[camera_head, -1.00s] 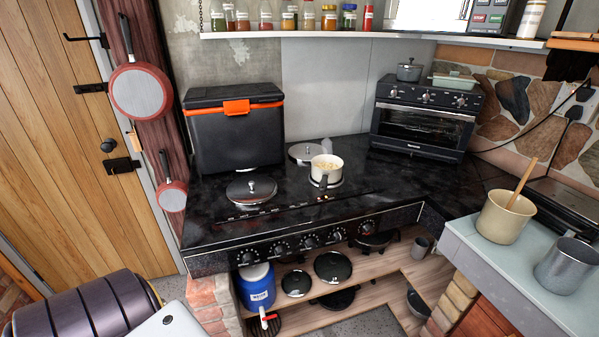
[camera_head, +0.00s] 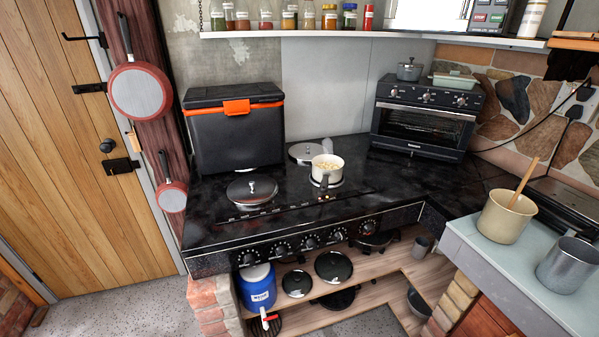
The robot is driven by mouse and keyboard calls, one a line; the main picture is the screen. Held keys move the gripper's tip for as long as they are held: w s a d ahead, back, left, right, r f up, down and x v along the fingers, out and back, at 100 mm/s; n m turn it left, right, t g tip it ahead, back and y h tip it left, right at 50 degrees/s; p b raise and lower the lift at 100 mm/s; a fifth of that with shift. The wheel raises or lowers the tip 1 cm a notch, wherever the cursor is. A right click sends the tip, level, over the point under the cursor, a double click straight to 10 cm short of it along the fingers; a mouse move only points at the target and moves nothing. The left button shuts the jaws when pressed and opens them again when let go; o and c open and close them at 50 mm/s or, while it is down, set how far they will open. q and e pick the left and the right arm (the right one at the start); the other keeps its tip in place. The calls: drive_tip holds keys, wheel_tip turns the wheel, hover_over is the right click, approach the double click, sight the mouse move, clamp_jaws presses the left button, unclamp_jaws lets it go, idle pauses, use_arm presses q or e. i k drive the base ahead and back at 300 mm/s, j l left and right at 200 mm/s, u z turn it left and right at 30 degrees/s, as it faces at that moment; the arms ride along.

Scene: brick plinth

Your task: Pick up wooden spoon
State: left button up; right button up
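The wooden spoon (camera_head: 527,178) leans in a cream pot (camera_head: 505,216) on the pale counter at the right. Its handle sticks up and tilts to the right; its lower end is hidden inside the pot. Neither of my grippers shows in the head view.
A grey metal pot (camera_head: 565,266) stands close to the right of the cream pot on the pale counter (camera_head: 470,235). The black stove (camera_head: 320,215) holds a white pot (camera_head: 327,170). A toaster oven (camera_head: 424,116) and cool box (camera_head: 233,130) stand behind. Grey floor at lower left is clear.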

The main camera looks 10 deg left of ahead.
sight(533, 163)
drive_tip(key=u, duration=0.25)
drive_tip(key=z, duration=1.3)
drive_tip(key=l+u, duration=0.2)
drive_tip(key=i+j, duration=0.05)
drive_tip(key=j, duration=0.05)
